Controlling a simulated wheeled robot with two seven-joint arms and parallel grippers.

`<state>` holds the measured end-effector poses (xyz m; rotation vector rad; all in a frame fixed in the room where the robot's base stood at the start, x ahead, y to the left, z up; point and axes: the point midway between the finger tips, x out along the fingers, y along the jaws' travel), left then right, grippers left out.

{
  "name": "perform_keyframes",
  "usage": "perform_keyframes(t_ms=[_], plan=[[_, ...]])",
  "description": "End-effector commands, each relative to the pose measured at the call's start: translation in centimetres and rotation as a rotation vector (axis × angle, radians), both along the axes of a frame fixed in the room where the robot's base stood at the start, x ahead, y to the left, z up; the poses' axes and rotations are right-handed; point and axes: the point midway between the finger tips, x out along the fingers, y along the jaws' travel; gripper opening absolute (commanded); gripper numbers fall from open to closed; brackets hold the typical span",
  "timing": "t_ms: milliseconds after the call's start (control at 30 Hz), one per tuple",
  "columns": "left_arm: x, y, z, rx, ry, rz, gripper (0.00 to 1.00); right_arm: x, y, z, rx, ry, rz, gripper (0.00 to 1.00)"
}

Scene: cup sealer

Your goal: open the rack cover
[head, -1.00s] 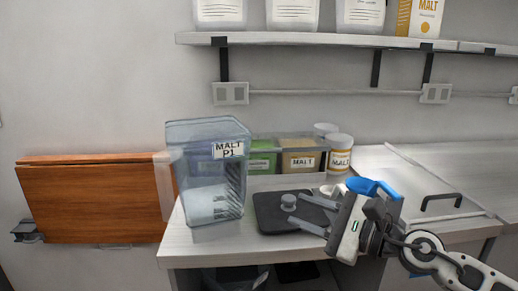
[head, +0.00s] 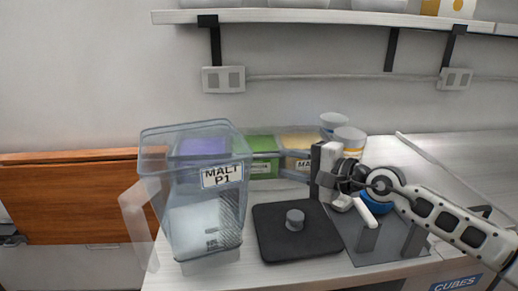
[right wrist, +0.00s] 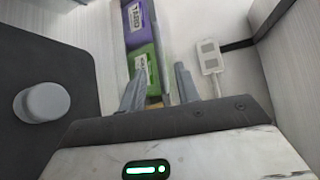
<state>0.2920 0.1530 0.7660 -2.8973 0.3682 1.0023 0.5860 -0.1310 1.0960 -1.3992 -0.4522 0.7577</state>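A low rack with purple (head: 203,147), green (head: 262,146) and yellow (head: 298,140) boxes stands at the back of the counter, partly behind a clear bin. A faint, see-through edge shows around the boxes; I cannot tell whether it is a shut cover. My right gripper (head: 318,172) is just right of and in front of the yellow box, above the counter. In the right wrist view its two fingers (right wrist: 158,88) are apart with nothing held, and the green box (right wrist: 143,65) and purple box (right wrist: 137,22) show beyond them. My left gripper is out of view.
The clear bin labelled MALT P1 (head: 222,176) stands at the left. A black square plate (head: 275,243) with a grey knob (head: 295,219) lies in front of my gripper. Round white jars (head: 349,138) stand at the right. A shelf (head: 330,17) is above.

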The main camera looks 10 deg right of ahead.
Motion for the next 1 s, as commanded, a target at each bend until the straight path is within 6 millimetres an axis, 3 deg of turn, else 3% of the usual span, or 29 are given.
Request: perform_keyframes(t_ms=[200,400,867,967,1000], plan=[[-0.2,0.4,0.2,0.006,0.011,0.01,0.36,3.3,3.5,-0.5,0.004,0.001,0.001,0.32],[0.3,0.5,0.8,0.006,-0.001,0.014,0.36,5.3,5.5,-1.0,0.003,0.0,-0.001,0.32],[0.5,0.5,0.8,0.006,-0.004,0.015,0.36,6.1,6.3,-1.3,0.0,0.0,0.0,0.32],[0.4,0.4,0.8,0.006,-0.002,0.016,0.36,6.1,6.3,-1.3,0.001,-0.001,0.0,0.05],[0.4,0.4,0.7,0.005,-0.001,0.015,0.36,6.1,6.3,-1.3,0.001,-0.001,0.0,0.0]])
